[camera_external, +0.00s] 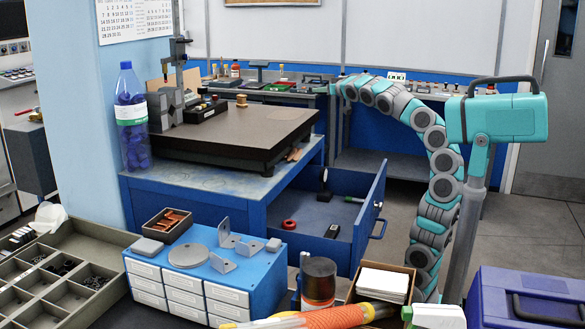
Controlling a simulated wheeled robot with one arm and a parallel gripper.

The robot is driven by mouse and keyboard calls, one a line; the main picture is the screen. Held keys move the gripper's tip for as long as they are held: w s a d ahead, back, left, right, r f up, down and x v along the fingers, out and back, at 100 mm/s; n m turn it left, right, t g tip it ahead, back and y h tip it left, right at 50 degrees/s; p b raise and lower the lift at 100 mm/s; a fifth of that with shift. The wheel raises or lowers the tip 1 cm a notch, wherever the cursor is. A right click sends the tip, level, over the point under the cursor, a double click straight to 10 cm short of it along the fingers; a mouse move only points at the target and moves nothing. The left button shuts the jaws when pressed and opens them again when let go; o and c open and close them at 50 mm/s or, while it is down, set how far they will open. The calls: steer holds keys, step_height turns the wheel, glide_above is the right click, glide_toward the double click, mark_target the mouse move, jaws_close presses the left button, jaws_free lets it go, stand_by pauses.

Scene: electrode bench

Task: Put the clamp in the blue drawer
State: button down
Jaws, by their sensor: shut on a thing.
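My gripper (336,89) is at the end of my arched teal and grey arm, in front of the back bench and right of the dark surface plate. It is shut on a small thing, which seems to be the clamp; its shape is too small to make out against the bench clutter. The blue drawer (372,217) is pulled open below and to the right of the surface plate. My gripper is well above the drawer. Inside the drawer lie a red ring (289,224), a black-based object (325,194) and small dark and green-white items.
The dark surface plate (230,135) on its blue bench stands left of the drawer. The drawer floor has bare room.

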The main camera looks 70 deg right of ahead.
steer(key=a+r+n+t+y+b, duration=0.1)
steer(key=a+b, duration=0.1)
steer(key=a, duration=0.5)
steer(key=a+r+n+y+b, duration=0.1)
steer(key=a+b, duration=0.1)
steer(key=a, duration=0.6)
steer(key=w+a+r+n+t+y+b, duration=0.1)
steer(key=a+y+b, duration=0.1)
steer(key=a, duration=0.6)
steer(key=shift+w+a+t, duration=0.1)
steer(key=shift+a+t, duration=0.05)
steer(key=shift+t, duration=0.15)
steer(key=s+a+y+b, duration=0.1)
steer(key=a, duration=0.2)
steer(key=s+a+n+y, duration=0.1)
steer(key=a, duration=0.3)
steer(key=s+a+n+y+b, duration=0.1)
steer(key=a, duration=0.2)
steer(key=shift+s+a+r+t+b, duration=0.2)
steer(key=shift+s+a+t+b, duration=0.1)
steer(key=shift+s+a, duration=0.1)
steer(key=s+a+n+y+b, duration=0.2)
steer(key=s+a, duration=0.3)
steer(key=a, duration=0.3)
glide_above(252, 128)
steer(key=shift+w+d+f, duration=0.1)
steer(key=shift+d+f, duration=0.1)
steer(key=shift+f, duration=0.4)
steer(key=shift+f+b, duration=0.3)
steer(key=shift+f, duration=1.45)
